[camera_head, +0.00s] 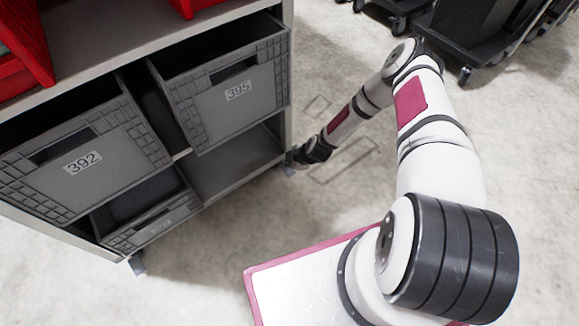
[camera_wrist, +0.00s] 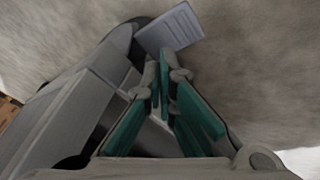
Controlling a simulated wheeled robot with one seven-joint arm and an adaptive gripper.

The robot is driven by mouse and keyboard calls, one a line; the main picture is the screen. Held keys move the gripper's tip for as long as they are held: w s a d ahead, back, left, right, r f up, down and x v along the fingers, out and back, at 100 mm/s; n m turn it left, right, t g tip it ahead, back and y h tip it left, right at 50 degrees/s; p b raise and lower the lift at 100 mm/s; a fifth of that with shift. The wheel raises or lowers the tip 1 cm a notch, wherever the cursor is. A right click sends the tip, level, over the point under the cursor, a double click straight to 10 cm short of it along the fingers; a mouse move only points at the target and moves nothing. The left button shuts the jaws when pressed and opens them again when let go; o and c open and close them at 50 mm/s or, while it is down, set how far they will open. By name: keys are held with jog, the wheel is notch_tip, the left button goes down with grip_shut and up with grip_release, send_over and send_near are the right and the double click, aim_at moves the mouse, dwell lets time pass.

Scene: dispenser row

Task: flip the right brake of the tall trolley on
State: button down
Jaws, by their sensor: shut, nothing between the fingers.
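The tall trolley (camera_head: 240,170) stands at the left in the head view, with grey crates on its shelves. Its right brake (camera_head: 288,169) is a small grey pedal low at the right front corner, partly hidden by my gripper. In the wrist view the brake pedal (camera_wrist: 170,27) is a light grey plate beside the dark wheel (camera_wrist: 122,38). My gripper (camera_head: 299,158) is low at that corner. In the wrist view my gripper (camera_wrist: 164,62) is shut and empty, its fingertips just below the pedal in the picture. I cannot tell whether they touch it.
The left brake (camera_head: 137,264) shows at the trolley's other front corner. Crates 392 (camera_head: 110,165) and 395 (camera_head: 225,110) sit on the shelf. Dark wheeled carts (camera_head: 470,35) stand at the back right. The floor in front of the trolley is clear.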

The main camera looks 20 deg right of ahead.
jog(key=shift+w+r+p, duration=0.1)
jog(key=shift+r+p, duration=0.2)
jog(key=shift+r, duration=0.35)
jog(key=shift+w+a+r+p, duration=0.1)
jog(key=shift+w+r+p, duration=0.1)
jog(key=shift+r+p, duration=0.45)
jog(key=shift+w+a+r+p, duration=0.1)
jog(key=shift+w+r+p, duration=0.15)
jog(key=shift+r, duration=0.7)
jog(key=shift+w+a+r+p, duration=0.1)
jog(key=shift+w+r+p, duration=0.1)
jog(key=shift+r+p, duration=0.45)
jog(key=shift+r, duration=0.15)
